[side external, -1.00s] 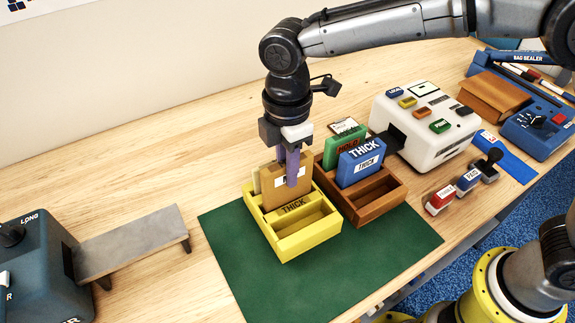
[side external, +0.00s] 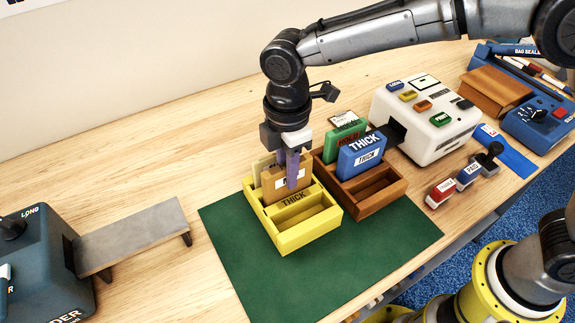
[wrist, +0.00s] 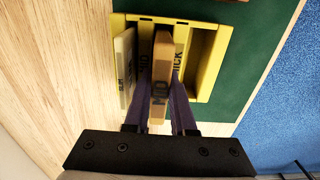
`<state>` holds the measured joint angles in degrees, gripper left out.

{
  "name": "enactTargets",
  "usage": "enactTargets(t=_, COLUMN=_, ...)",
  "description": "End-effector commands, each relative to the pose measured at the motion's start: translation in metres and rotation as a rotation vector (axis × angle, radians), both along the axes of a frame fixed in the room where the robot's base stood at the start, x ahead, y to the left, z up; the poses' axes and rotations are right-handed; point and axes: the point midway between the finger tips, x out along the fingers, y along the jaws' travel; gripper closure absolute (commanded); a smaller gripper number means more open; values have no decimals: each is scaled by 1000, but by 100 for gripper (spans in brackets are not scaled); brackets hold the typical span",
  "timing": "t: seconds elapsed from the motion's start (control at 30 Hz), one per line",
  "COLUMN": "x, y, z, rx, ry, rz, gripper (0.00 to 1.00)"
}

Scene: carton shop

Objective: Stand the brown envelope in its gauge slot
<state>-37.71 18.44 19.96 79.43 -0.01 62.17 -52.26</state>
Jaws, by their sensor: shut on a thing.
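The brown envelope (side external: 286,186) stands upright in the yellow gauge rack (side external: 281,243). In the wrist view, the envelope (wrist: 160,70) shows "MID" on its near edge. It is in line with the middle slot, between the dividers lettered MID and THICK. Its lower part is hidden behind the THICK divider, so I cannot tell whether it touches the slot floor. My gripper (side external: 292,170) is shut on the envelope from above, with a purple finger on each side. A cream envelope (wrist: 125,65) stands in the slot to the left; the THICK slot is empty.
A brown wooden rack (side external: 385,202) beside the yellow one holds a blue THICK piece (side external: 362,155) and a green piece (side external: 331,143). A white machine (side external: 425,115) stands behind. The green mat (side external: 240,275) is clear in front. A grey chute (side external: 130,240) lies at left.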

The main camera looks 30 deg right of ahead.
Motion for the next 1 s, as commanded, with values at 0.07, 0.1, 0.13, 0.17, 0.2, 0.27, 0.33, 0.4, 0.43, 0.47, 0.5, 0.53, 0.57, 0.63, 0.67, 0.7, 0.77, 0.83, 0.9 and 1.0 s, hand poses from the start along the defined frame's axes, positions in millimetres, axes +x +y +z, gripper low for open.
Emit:
enactTargets(t=0.07, x=0, y=0, z=0, rx=0, ry=0, rz=0, gripper=100)
enactTargets(t=0.1, x=0, y=0, z=0, rx=0, ry=0, rz=0, gripper=100)
enactTargets(t=0.13, x=0, y=0, z=0, rx=0, ry=0, rz=0, gripper=100)
enactTargets(t=0.17, x=0, y=0, z=0, rx=0, ry=0, rz=0, gripper=100)
enactTargets(t=0.2, x=0, y=0, z=0, rx=0, ry=0, rz=0, gripper=73)
enactTargets(t=0.27, x=0, y=0, z=0, rx=0, ry=0, rz=0, gripper=62)
enactTargets(t=0.33, x=0, y=0, z=0, rx=0, ry=0, rz=0, gripper=50)
enactTargets(t=0.4, x=0, y=0, z=0, rx=0, ry=0, rz=0, gripper=42)
enactTargets(t=0.43, x=0, y=0, z=0, rx=0, ry=0, rz=0, gripper=42)
enactTargets(t=0.47, x=0, y=0, z=0, rx=0, ry=0, rz=0, gripper=42)
enactTargets(t=0.5, x=0, y=0, z=0, rx=0, ry=0, rz=0, gripper=42)
enactTargets(t=0.53, x=0, y=0, z=0, rx=0, ry=0, rz=0, gripper=42)
enactTargets(t=0.57, x=0, y=0, z=0, rx=0, ry=0, rz=0, gripper=42)
enactTargets(t=0.63, x=0, y=0, z=0, rx=0, ry=1, rz=0, gripper=42)
enactTargets(t=0.67, x=0, y=0, z=0, rx=0, ry=0, rz=0, gripper=42)
enactTargets(t=0.7, x=0, y=0, z=1, rx=0, ry=0, rz=0, gripper=42)
enactTargets(t=0.77, x=0, y=0, z=4, rx=1, ry=-1, rz=0, gripper=42)
enactTargets(t=0.83, x=0, y=0, z=8, rx=1, ry=-1, rz=0, gripper=42)
enactTargets(t=0.9, x=0, y=0, z=12, rx=0, ry=0, rz=0, gripper=42)
enactTargets(t=1.0, x=0, y=0, z=19, rx=1, ry=-1, rz=0, gripper=42)
